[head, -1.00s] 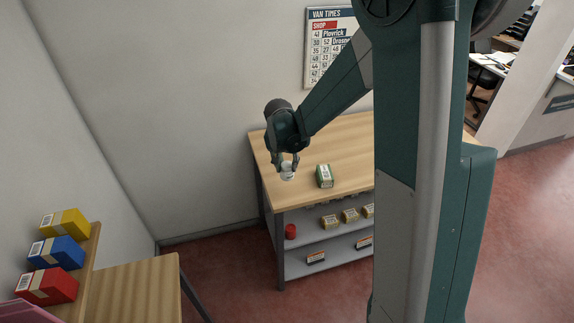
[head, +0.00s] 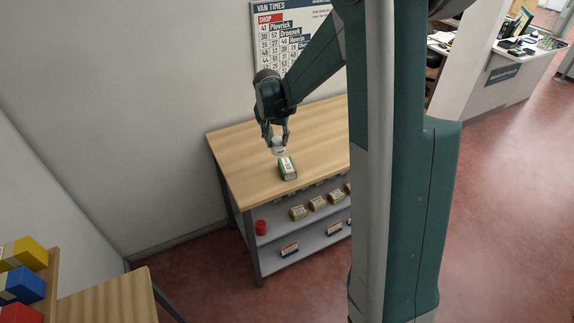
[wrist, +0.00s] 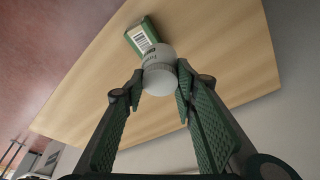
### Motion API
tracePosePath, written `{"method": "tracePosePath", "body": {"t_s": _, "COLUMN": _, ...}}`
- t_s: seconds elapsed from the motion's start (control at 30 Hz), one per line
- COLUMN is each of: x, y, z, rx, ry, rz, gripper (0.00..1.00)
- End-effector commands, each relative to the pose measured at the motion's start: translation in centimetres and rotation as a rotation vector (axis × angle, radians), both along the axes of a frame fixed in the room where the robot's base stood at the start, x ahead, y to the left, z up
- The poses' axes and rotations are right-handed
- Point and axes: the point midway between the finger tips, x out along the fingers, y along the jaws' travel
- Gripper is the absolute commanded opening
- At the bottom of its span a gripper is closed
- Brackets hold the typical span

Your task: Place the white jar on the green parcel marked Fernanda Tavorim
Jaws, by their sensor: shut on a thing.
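The white jar (head: 278,146) is between the fingertips of my gripper (head: 276,141) in the head view. In the wrist view my gripper (wrist: 158,92) is shut on the jar (wrist: 158,73), with a finger on each side. The green parcel (head: 288,168) lies on the wooden counter top, just below the jar in the head view. In the wrist view the green parcel (wrist: 146,36) shows a white barcode label, and the jar hides its near end. The jar seems to be held above the counter. I cannot read any name on the parcel.
The wooden counter (head: 240,150) is otherwise clear around the parcel. Shelves below hold a red can (head: 261,227) and several small boxes (head: 318,203). A van times board (head: 290,30) hangs behind. Yellow and blue boxes (head: 22,285) stand at lower left.

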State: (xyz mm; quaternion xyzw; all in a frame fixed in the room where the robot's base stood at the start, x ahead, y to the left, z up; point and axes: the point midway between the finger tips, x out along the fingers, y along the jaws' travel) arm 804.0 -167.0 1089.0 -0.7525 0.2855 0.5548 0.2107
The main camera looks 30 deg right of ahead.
Motion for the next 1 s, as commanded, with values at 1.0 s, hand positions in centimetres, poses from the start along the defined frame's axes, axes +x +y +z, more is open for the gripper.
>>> {"method": "tracePosePath", "body": {"t_s": 1.0, "x": 0.0, "y": -4.3, "z": -0.8, "rx": 0.000, "ry": 0.000, "rz": -0.043, "gripper": 0.01}}
